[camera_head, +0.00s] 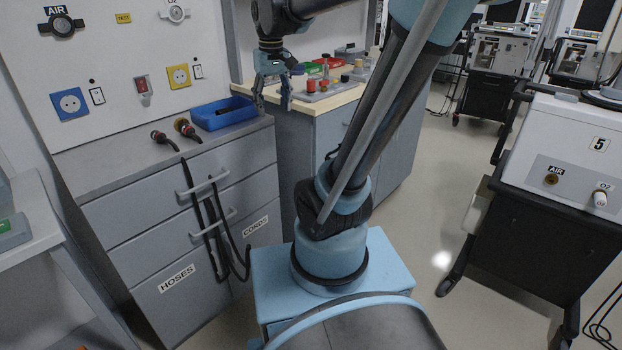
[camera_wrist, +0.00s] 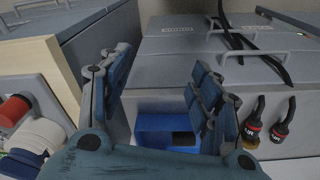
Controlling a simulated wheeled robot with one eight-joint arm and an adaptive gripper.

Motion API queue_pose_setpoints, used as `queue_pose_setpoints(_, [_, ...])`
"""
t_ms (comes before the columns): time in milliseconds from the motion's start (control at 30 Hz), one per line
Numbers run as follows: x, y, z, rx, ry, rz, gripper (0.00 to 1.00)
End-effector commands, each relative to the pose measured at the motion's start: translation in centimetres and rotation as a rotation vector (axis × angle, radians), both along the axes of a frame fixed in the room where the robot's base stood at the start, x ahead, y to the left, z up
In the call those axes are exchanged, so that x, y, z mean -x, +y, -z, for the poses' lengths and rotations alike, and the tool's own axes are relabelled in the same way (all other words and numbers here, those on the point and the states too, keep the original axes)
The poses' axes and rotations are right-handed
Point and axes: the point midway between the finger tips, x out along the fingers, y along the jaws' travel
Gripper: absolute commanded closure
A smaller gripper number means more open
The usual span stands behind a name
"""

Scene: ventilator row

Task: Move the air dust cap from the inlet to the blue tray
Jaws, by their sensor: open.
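The blue tray (camera_head: 224,114) sits on the grey cabinet top under the wall panel. A dark patch shows inside it; I cannot tell whether it is an object or shadow. My gripper (camera_head: 272,103) is open and appears empty, raised near the tray's right side. In the wrist view the tray (camera_wrist: 150,131) shows between and beyond the open fingers (camera_wrist: 160,95). The air inlet (camera_head: 553,178) on ventilator 5 at right looks brass-coloured and dark, with no distinct cap visible on it. The O2 inlet (camera_head: 600,198) beside it bears a whitish piece.
Two hose ends (camera_head: 175,134) lie left of the tray, their dark hoses (camera_head: 215,225) hanging over the drawer handles. A wood-edged counter (camera_head: 325,104) with red and green items stands right of my gripper. Open floor (camera_head: 440,210) lies between the cabinets and ventilator 5 (camera_head: 565,150).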

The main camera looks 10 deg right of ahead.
Motion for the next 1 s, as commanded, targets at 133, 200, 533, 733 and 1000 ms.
queue_pose_setpoints(133, [4.2,-2.5,3.3,-0.006,-0.022,0.065,0.42])
queue_pose_setpoints(200, [6.0,-3.5,5.0,-0.007,-0.032,0.093,0.42])
queue_pose_setpoints(533, [13.6,-6.7,13.5,-0.016,-0.08,0.223,0.42])
queue_pose_setpoints(733, [15.8,-7.6,16.8,-0.018,-0.096,0.267,0.42])
queue_pose_setpoints(1000, [16.2,-7.7,17.4,-0.019,-0.1,0.276,0.42])
